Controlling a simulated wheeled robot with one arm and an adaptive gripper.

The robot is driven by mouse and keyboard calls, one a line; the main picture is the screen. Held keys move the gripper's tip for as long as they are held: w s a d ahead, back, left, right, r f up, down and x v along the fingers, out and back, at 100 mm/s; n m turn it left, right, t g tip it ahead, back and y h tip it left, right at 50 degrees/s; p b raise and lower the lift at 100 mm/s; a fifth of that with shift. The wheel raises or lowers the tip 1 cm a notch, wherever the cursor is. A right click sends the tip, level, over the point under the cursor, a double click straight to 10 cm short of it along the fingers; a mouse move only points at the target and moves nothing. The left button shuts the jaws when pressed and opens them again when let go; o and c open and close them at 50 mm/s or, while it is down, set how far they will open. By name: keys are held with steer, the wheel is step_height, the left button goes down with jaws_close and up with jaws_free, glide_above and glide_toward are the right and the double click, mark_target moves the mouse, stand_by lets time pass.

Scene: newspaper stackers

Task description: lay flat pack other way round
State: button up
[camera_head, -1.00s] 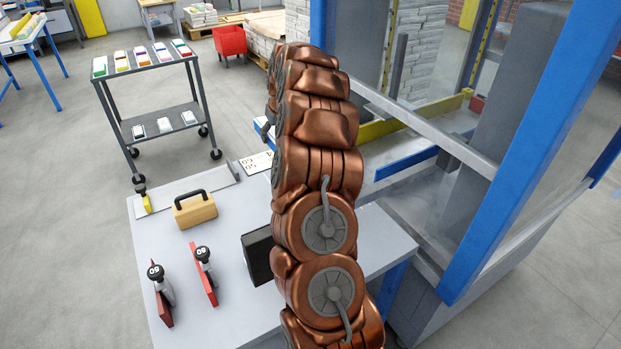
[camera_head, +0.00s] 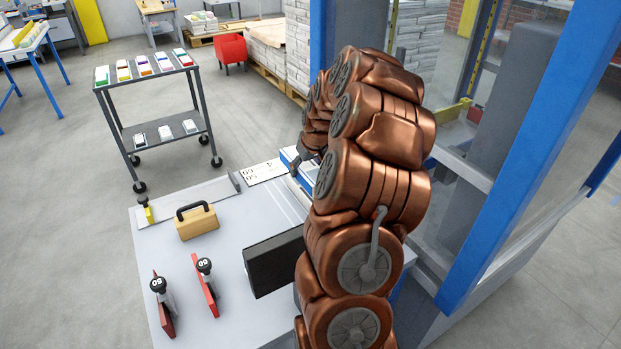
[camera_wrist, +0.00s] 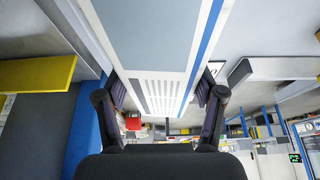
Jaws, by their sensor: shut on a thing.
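In the wrist view the flat pack (camera_wrist: 155,40) fills the space between my fingers. It shows a grey-blue face with a white border, a blue stripe along one side and a slotted pattern at the near end. My gripper (camera_wrist: 163,95) is shut on it, one finger at each side. In the head view my gripper (camera_head: 303,163) is partly hidden behind my arm, over the far right of the grey table (camera_head: 235,300). A white and blue edge, apparently of the pack, shows beside it. Most of the pack is hidden there.
On the table stand a wooden block with a handle (camera_head: 197,221), a black box (camera_head: 274,262) and two red-based stampers (camera_head: 205,283). A dark cart (camera_head: 150,78) with small boxes is behind. A blue-framed machine (camera_head: 520,150) rises at right.

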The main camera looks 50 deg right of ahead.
mark_target(311, 180)
steer(key=shift+s+a, duration=0.1)
steer(key=shift+s, duration=0.95)
steer(key=shift+f+p, duration=0.6)
steer(key=shift+f, duration=1.25)
steer(key=o, duration=1.6)
steer(key=shift+o, duration=0.2)
steer(key=shift+b+v, duration=1.2)
steer(key=shift+v, duration=4.8)
steer(key=shift+r, duration=0.1)
